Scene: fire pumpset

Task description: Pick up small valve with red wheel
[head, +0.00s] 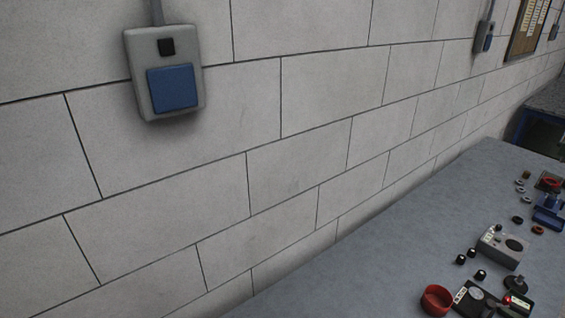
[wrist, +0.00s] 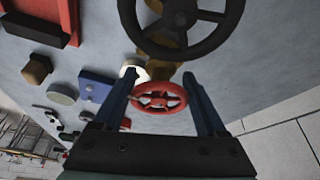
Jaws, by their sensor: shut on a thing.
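The small valve's red spoked wheel (wrist: 160,97) shows in the wrist view, between the two fingers of my gripper (wrist: 161,78). My gripper is shut on the valve. A brass-coloured part (wrist: 160,70) shows just beyond the wheel, near the fingertips. The exact contact between the fingers and the valve is hard to make out. My gripper is not visible in the head view, and I cannot pick out the valve there.
A larger black handwheel (wrist: 180,22) is close beyond my fingertips. A red tray-like thing (wrist: 45,18), a blue block (wrist: 95,86) and several small parts lie to the left. In the head view, the grey bench (head: 385,250) carries a red cup (head: 436,300) and a grey meter (head: 502,247) beside a block wall.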

